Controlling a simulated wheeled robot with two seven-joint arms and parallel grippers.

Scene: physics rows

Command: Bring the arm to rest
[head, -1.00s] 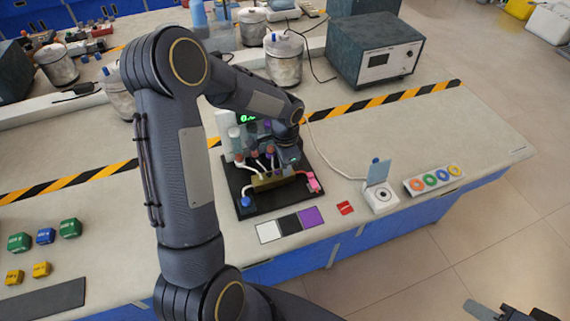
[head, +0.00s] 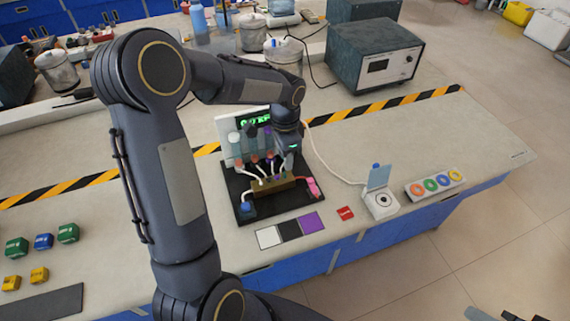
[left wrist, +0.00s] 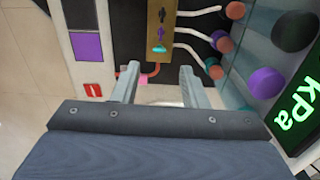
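My left arm reaches in from the left over the bench in the head view. Its left gripper (head: 290,150) is above the right part of a black board with a brass block (head: 268,187), coloured plugs and a display panel (head: 252,120). In the left wrist view the left gripper (left wrist: 157,82) has its two fingers apart with nothing held between them. The brass block (left wrist: 161,30) and a pink plug (left wrist: 128,78) lie beyond the fingers. The pink plug (head: 313,188) is at the board's right end. Part of my right gripper (head: 508,314) shows at the bottom right edge.
White, black and purple squares (head: 290,229) and a red tag (head: 345,213) lie before the board. A white device with a raised lid (head: 381,203) and a strip of coloured rings (head: 435,184) stand to the right. A grey instrument box (head: 375,58) stands behind. The right bench top is clear.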

